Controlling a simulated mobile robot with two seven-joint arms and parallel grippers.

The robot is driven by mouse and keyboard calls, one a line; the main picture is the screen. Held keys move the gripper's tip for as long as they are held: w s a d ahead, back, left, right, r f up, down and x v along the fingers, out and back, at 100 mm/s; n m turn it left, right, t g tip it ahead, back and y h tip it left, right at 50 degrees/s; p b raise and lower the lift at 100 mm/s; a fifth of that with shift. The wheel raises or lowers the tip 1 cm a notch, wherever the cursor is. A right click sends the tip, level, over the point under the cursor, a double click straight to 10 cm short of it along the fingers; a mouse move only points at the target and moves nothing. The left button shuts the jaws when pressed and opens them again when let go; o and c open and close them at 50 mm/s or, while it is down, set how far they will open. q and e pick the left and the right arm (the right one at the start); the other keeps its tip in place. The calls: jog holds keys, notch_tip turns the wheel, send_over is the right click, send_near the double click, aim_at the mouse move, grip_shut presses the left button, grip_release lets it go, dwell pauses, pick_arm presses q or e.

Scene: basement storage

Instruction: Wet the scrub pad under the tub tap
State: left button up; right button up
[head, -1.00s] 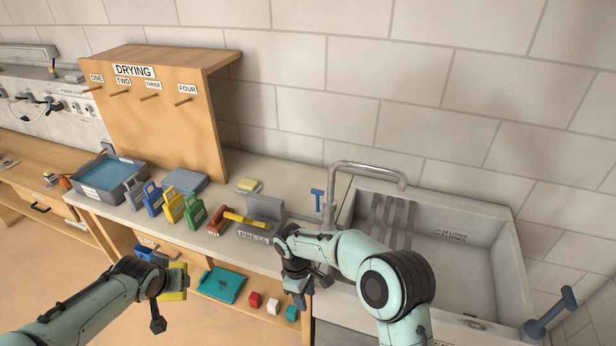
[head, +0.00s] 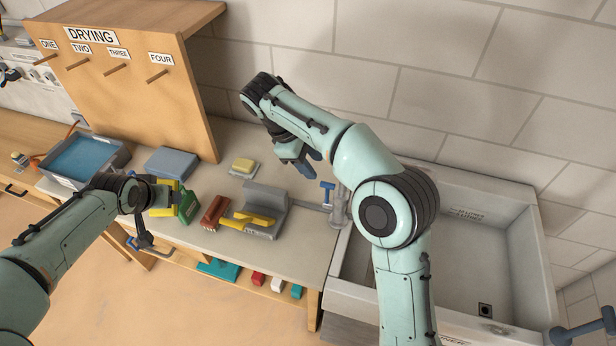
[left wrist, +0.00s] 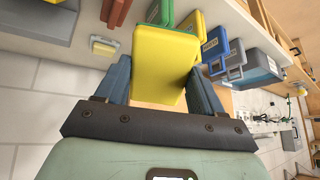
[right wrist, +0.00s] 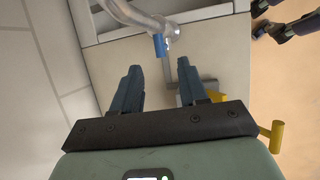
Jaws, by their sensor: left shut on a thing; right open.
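My left gripper (head: 164,196) is shut on a thick yellow block with a darker edge, apparently the scrub pad (left wrist: 165,58). The white tub (head: 505,225) is at the right. The metal tap (head: 340,208) stands at its left rim; my right arm hides most of its spout in the head view. My right gripper (head: 302,163) is open and empty, just left of the handle.
A grey press block (head: 268,200), a yellow-handled tool (head: 250,219) and a red brush (head: 214,212) lie on the bench. A yellow sponge-like piece (head: 243,165) lies behind them. A drying board (head: 150,110) stands behind.

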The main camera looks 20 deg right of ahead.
aim_at(327, 184)
pick_arm(q)
jog(key=shift+s+f+b, duration=0.3)
jog(key=shift+f+b, duration=0.15)
jog(key=shift+f, duration=0.45)
pick_arm(e)
jog(key=x, duration=0.8)
jog(key=shift+w+d+f, duration=0.1)
jog(key=shift+d+f, duration=0.05)
pick_arm(q)
jog(key=shift+s+f, duration=0.1)
jog(key=shift+s, duration=0.1)
pick_arm(e)
jog(key=shift+d+f, duration=0.3)
jog(key=shift+f, duration=0.2)
pick_arm(q)
jog(key=shift+w, duration=0.1)
